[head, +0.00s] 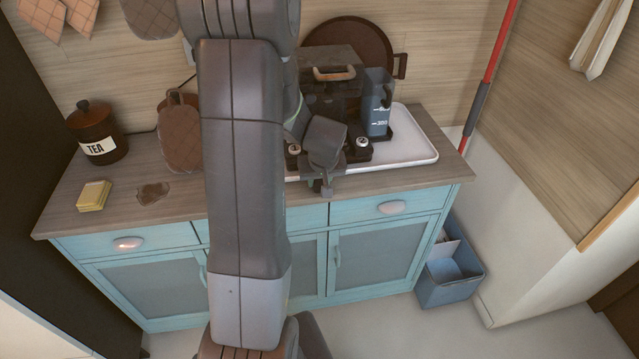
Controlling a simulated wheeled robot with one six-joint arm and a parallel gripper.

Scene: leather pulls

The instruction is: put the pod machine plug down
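My gripper (323,184) is over the front edge of the counter, in front of the white tray, pointing down. Its fingers are small and dark here, and I cannot tell whether they are open or shut. I cannot make out a plug in or near them. A dark machine (335,90) with a light handle on top and a blue-grey tank (377,108) at its right stands on the white tray (418,150). It looks like the pod machine. My arm hides its left part and the middle of the counter.
The wooden counter (120,195) has free room at its front left. It bears a tea jar (97,135), yellow sponges (93,196) and a brown patch (153,192). A quilted mitt (181,135) is close left of my arm. A blue bin (455,285) stands on the floor.

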